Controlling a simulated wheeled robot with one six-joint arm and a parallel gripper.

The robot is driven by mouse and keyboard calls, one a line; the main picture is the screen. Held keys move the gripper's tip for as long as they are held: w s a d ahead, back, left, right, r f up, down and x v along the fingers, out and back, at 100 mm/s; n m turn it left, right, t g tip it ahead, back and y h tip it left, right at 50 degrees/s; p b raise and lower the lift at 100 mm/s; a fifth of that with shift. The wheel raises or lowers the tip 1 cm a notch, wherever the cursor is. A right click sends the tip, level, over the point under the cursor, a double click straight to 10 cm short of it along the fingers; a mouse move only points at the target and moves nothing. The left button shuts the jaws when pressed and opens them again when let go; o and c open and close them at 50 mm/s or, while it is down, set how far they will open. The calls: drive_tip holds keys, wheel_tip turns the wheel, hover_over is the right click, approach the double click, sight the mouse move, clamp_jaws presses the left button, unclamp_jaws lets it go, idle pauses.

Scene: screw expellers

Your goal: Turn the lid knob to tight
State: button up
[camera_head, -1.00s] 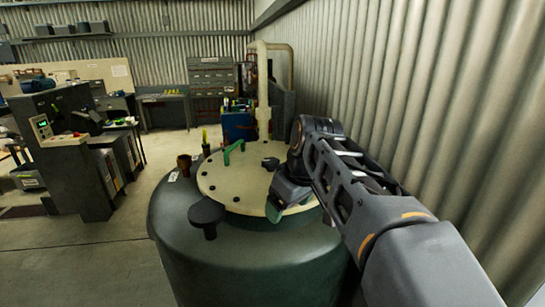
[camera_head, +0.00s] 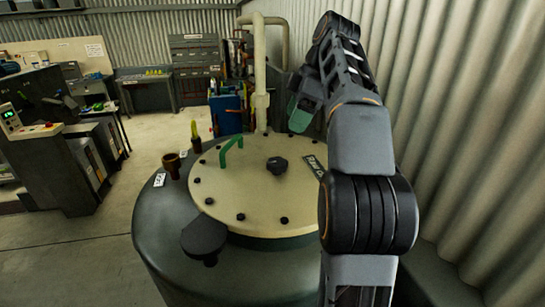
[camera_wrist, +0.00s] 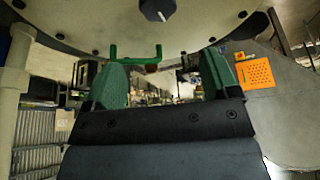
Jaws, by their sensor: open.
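The lid knob (camera_head: 277,165) is a small dark faceted knob near the middle of the cream round lid (camera_head: 235,207). In the wrist view the knob (camera_wrist: 157,9) is at the top edge, partly cut off. My gripper (camera_head: 301,116) is beyond and above the lid's back right edge, apart from the knob. In the wrist view its two green-padded fingers (camera_wrist: 165,78) stand wide apart with nothing between them that they touch. I cannot read any tight mark for the knob.
A green handle (camera_head: 231,150) stands on the lid, with bolts around the rim. A black round-topped fitting (camera_head: 204,237) and a brown cup (camera_head: 172,164) are on the dark tank. A pipe (camera_head: 260,75) rises behind. A corrugated wall (camera_head: 455,120) is close on the right.

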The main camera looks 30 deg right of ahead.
sight(275, 161)
drive_tip(key=b+x, duration=0.2)
drive_tip(key=x, duration=1.1)
drive_tip(key=shift+d, duration=0.15)
drive_tip(key=c, duration=0.9)
